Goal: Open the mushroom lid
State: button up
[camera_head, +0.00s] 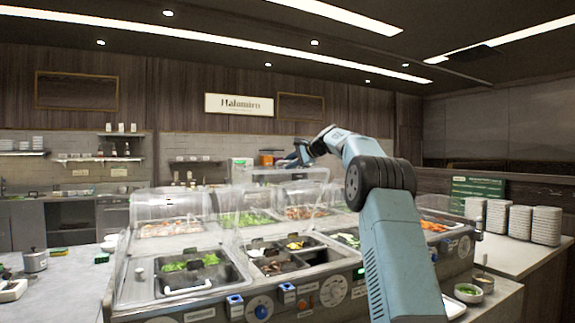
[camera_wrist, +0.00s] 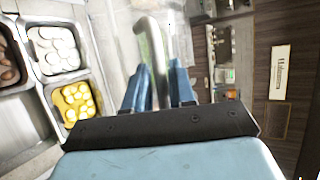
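My gripper (camera_wrist: 160,82) has its two blue fingers on either side of a pale, curved bar handle (camera_wrist: 151,40), closed up against it. In the head view my gripper (camera_head: 290,161) is high above the middle of the counter. A clear lid (camera_head: 288,178) shows just below it and seems raised, though its outline is faint. In the wrist view, a pan of round white pieces (camera_wrist: 55,48), maybe mushrooms, and a pan of yellow and white pieces (camera_wrist: 73,100) lie uncovered to the left. I cannot read which lid is labelled mushroom.
The food counter has several pans, including leafy greens (camera_head: 190,264) at front left. Clear covers (camera_head: 165,205) stand at the back left. Stacked white dishes (camera_head: 520,220) are at right. Small bowls (camera_head: 468,291) sit on a front shelf.

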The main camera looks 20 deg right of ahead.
jog(key=v, duration=1.3)
jog(key=shift+s, duration=0.2)
jog(key=shift+d, duration=0.1)
jog(key=s+a+f+n+g+h, duration=0.2)
jog(key=s+a+f+n, duration=0.1)
jog(key=s+a, duration=0.65)
jog(key=s+a+f+n+g+h, duration=0.1)
jog(key=s+a+f+n+h, duration=0.15)
jog(key=s+a, duration=0.7)
jog(key=s+f+n+h, duration=0.1)
jog(key=s+f+n, duration=0.1)
jog(key=s+f, duration=0.5)
jog(key=s+d+f+n+g+h, duration=0.1)
jog(key=s+f+n, duration=0.2)
jog(key=s+f, duration=0.5)
jog(key=s+d+f+n+g+h, duration=0.1)
jog(key=s+f, duration=0.6)
jog(key=s, duration=1.4)
jog(key=shift+d+f+n, duration=0.25)
jog(key=shift+n, duration=0.5)
jog(key=shift+w, duration=0.1)
